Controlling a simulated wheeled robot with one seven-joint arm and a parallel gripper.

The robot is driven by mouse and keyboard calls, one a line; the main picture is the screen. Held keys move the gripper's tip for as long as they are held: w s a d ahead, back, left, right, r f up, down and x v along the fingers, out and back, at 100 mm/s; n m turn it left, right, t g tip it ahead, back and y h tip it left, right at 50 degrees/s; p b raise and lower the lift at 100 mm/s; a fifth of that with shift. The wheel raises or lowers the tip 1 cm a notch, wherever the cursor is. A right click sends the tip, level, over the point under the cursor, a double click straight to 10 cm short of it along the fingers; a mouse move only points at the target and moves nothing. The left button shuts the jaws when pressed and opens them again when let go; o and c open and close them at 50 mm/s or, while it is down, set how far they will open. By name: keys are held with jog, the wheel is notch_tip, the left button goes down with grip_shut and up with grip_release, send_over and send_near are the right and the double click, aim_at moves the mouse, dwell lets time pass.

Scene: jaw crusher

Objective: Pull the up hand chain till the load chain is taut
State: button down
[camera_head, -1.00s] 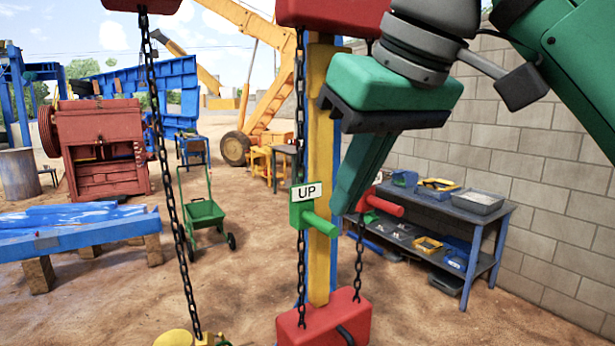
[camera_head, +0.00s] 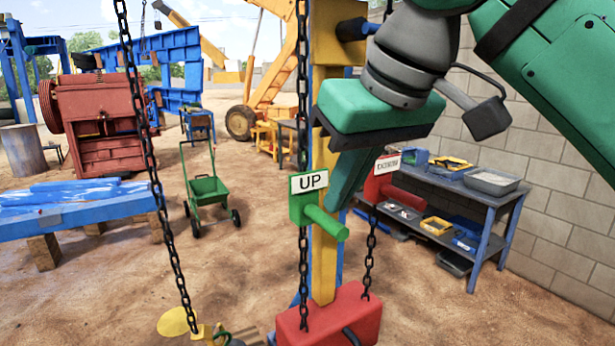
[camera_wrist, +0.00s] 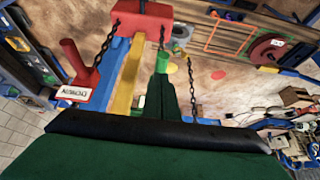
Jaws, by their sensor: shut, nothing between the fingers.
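The green up handle (camera_head: 318,213), under its UP sign (camera_head: 309,181), sits on the left hand chain (camera_head: 303,258) in front of a yellow post. The red down handle (camera_head: 378,190) is at the right hand chain (camera_head: 370,252). The long load chain (camera_head: 152,150) hangs at the left and looks nearly straight; its lower end is by a yellow part. My green gripper (camera_head: 340,208) is shut and empty, pointing down, just right of the up handle and behind it in the picture. Its fingers also show in the wrist view (camera_wrist: 161,75); contact with the handle cannot be told.
A red block (camera_head: 330,318) lies at the lower ends of the hand chains. The yellow post (camera_head: 325,265) stands close beside my gripper. A workbench (camera_head: 465,200) with trays is at right by the wall. A green cart (camera_head: 208,190) stands left on open sandy ground.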

jog(key=shift+w+a+f, duration=0.15)
jog(key=shift+w+f, duration=0.05)
jog(key=shift+f, duration=0.35)
jog(key=shift+w, duration=0.1)
jog(key=shift+f, duration=3.4)
jog(key=s+d, duration=0.2)
jog(key=s, duration=0.1)
jog(key=s+d, duration=0.1)
jog(key=shift+s+r, duration=0.15)
jog(key=shift+r, duration=0.15)
jog(key=v, duration=0.6)
jog(key=shift+s+d, duration=0.3)
jog(key=shift+s, duration=0.05)
jog(key=shift+s+f, duration=0.1)
jog(key=shift+f, duration=0.05)
dwell(2.2)
